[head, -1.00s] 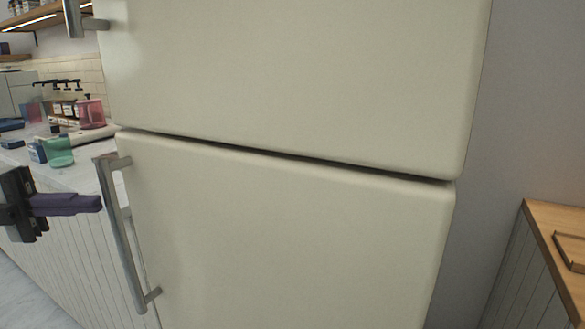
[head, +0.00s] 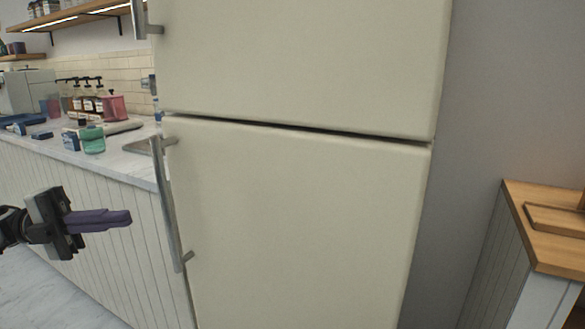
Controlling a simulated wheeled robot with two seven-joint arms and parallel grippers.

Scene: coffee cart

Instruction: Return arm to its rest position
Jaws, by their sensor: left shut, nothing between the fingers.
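My left gripper (head: 128,217) comes in from the left in the head view. Its purple fingers are together and empty, pointing right. It hangs in front of the white slatted counter side, left of the lower fridge handle and apart from it in the picture. My right gripper is not in view.
A cream fridge (head: 290,210) with both doors shut fills the middle. Its lower handle (head: 169,205) stands out on the left. A marble counter (head: 125,162) holds a green cup (head: 92,141), a pink container (head: 113,107) and several pump bottles. A wooden-topped cabinet (head: 560,248) stands at right.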

